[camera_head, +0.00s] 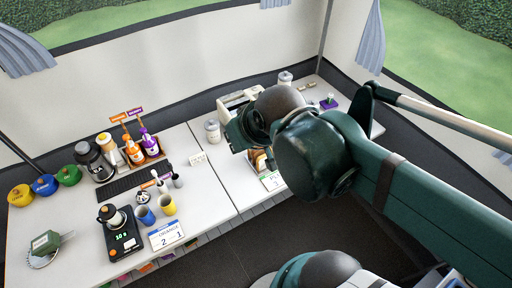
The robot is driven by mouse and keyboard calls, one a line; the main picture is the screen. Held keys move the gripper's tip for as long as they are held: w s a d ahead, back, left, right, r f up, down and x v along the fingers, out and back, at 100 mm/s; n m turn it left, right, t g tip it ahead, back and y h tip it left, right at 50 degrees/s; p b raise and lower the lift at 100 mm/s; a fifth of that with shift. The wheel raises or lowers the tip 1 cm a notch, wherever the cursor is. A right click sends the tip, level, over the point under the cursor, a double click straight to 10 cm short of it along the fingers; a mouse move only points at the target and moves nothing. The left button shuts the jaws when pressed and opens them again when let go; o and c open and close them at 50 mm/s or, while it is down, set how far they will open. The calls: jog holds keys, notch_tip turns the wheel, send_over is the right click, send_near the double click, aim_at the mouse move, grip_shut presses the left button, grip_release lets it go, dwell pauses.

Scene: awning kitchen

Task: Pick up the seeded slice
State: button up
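Brown bread-like slices (257,158) show at the right part of the white table, partly hidden behind my arm. I cannot tell which of them is the seeded slice. My arm comes in from the right, and its dark green wrist covers much of this area. The end of my arm (238,135) is above the table, close to the bread in the picture. My gripper's fingers cannot be made out, so I cannot tell whether they are open or hold anything.
A white appliance, perhaps a toaster (232,101), stands behind my wrist. A small card (272,181) stands in front of the bread. A white jar (213,131) is to the left. Bottles (134,150), cups (167,204) and a scale (122,238) crowd the left table.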

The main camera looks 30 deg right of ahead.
jog(key=shift+w, duration=0.1)
jog(key=w+d+f+m+g+h, duration=0.1)
jog(key=w+d+f+m+g, duration=0.1)
jog(key=w+d+f+m, duration=0.4)
jog(key=w+d+f+m+g+h, duration=0.2)
jog(key=w+f+m, duration=0.15)
jog(key=w, duration=0.35)
jog(key=w+d+f+m+g, duration=0.1)
jog(key=w+d+f+m, duration=0.1)
jog(key=f, duration=0.2)
jog(key=w+d+f+m+g+h+b, duration=0.1)
jog(key=w+d+f+m, duration=0.1)
jog(key=f, duration=0.3)
jog(key=w+d+f+m+g, duration=0.1)
jog(key=w+d+f+m, duration=0.1)
jog(key=f+m, duration=0.2)
jog(key=shift+w+d+f, duration=0.3)
jog(key=shift+w+d, duration=0.05)
jog(key=shift+d, duration=0.05)
jog(key=shift+w+d+f+m, duration=0.1)
jog(key=shift+d+f+m, duration=0.15)
jog(key=shift+f, duration=0.2)
jog(key=shift+h, duration=0.3)
jog(key=shift+b+x, duration=0.4)
jog(key=shift+x, duration=0.85)
jog(key=shift+f, duration=0.1)
